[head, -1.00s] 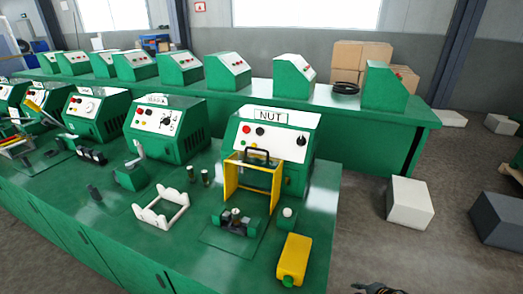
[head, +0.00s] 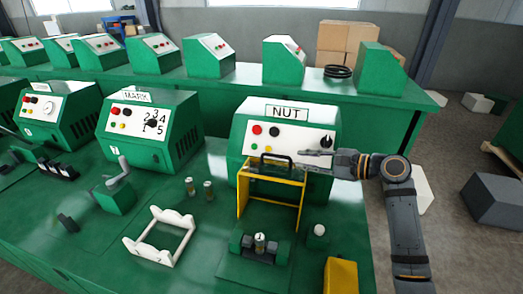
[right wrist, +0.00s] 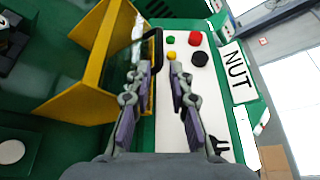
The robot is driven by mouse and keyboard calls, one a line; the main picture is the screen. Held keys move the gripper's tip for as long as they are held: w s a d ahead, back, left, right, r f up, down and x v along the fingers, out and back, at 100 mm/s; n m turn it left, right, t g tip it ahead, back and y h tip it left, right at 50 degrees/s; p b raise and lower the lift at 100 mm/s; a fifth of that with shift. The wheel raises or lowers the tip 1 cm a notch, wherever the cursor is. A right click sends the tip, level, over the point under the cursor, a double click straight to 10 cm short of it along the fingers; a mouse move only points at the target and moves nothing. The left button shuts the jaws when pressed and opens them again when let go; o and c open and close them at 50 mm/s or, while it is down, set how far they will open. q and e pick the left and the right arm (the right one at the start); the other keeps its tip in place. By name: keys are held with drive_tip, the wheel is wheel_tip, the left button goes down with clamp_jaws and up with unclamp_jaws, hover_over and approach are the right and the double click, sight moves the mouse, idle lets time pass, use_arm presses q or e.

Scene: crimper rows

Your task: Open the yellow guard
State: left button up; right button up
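The yellow guard (head: 241,198) stands upright in front of the green NUT machine (head: 288,128), behind a small dark fixture (head: 260,248). It has a black handle (head: 276,157) along its top edge. My right gripper (head: 306,160) is at the height of this handle, reaching in from the right. In the right wrist view its fingers (right wrist: 159,80) are apart, with the black handle (right wrist: 158,50) between or just beyond their tips. I cannot tell whether they touch it. The yellow guard (right wrist: 84,64) fills the left of that view. My left gripper is not in view.
The NUT panel has a red button (head: 256,130) and a black knob (head: 327,140) close to my right gripper. A white cradle (head: 160,237), a white-topped button (head: 319,232) and a yellow block (head: 341,276) are on the bench. Other green machines stand to the left.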

sight(282, 157)
drive_tip(key=shift+p+x, duration=0.3)
drive_tip(key=shift+x, duration=0.85)
drive_tip(key=x, duration=0.6)
drive_tip(key=shift+w+a+f+p, duration=0.1)
drive_tip(key=shift+w+a+p, duration=0.05)
drive_tip(key=shift+p, duration=0.15)
drive_tip(key=shift+w+a+f, duration=0.15)
drive_tip(key=shift+w+a, duration=0.05)
drive_tip(key=shift+a, duration=0.1)
drive_tip(key=shift+c, duration=0.5)
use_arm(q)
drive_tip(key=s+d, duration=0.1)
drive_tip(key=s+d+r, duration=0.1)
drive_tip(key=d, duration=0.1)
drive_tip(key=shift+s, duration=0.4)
use_arm(e)
clamp_jaws()
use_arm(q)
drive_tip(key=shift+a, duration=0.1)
